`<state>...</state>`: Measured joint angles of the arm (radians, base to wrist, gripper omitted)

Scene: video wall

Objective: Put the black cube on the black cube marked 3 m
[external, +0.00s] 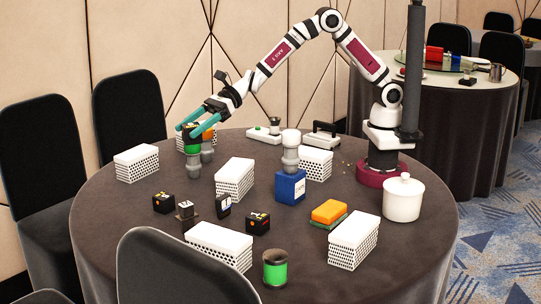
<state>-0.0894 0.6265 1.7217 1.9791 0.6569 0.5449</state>
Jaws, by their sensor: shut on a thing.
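My gripper (197,129), with teal fingers, is at the back left of the round table. Its fingers are closed around a small dark thing (191,128); it may be a black cube, but its marking is too small to read. A green and grey stack shows just below it, and I cannot tell whether they touch. Several small black cubes with pale or orange marks are at the front left: one at the left (163,203), one on a dark stand (185,211), a tilted-looking one (223,204) and one at the right (258,222). I cannot tell which is marked 3 m.
White perforated blocks stand around the cubes, including one in the middle (235,177) and one in front (219,244). A blue box (290,187) bears a grey and white stack. A green jar (275,268), an orange sponge-like block (329,211) and a white pot (403,199) stand at the front and right.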

